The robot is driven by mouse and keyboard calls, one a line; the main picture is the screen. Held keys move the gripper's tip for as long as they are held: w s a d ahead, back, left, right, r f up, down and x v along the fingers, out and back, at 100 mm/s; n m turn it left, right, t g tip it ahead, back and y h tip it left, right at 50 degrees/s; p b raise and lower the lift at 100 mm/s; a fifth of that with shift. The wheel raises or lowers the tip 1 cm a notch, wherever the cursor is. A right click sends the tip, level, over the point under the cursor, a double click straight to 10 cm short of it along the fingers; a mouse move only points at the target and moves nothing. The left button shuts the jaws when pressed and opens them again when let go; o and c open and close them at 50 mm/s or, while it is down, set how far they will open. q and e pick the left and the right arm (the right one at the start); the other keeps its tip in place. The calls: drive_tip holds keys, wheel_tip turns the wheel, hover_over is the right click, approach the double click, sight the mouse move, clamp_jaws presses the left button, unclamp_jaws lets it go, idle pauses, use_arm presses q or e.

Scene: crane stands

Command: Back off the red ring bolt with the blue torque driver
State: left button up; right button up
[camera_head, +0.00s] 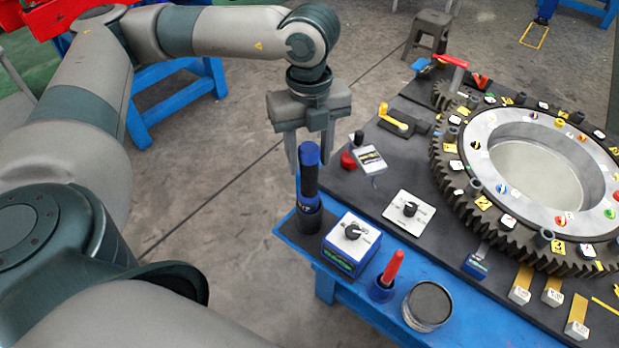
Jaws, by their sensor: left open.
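The blue torque driver (308,192), a black and blue cylinder, stands upright at the near left corner of the blue table. My left gripper (309,166) points down at its top, open. The fingers show on either side of the driver's blue cap, and I cannot tell whether they touch it. A large toothed gear with a pale inner ring (482,150) lies at the right. Small coloured bolt heads sit around the ring, and a red one (561,220) shows on its near side. I cannot tell which red one is the ring bolt. My right gripper is not in view.
Beside the driver are a blue box with a black knob (352,245), a red-handled tool in a blue holder (388,275) and a round dark-topped tin (428,305). A white plate with a knob (409,212) lies behind. Open floor is left of the table (350,297).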

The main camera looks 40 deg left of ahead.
use_arm(q)
clamp_jaws()
drive_tip(key=shift+r, duration=0.1)
drive_tip(key=shift+r, duration=0.1)
drive_tip(key=shift+r+p, duration=2.6)
drive_tip(key=shift+r, duration=2.95)
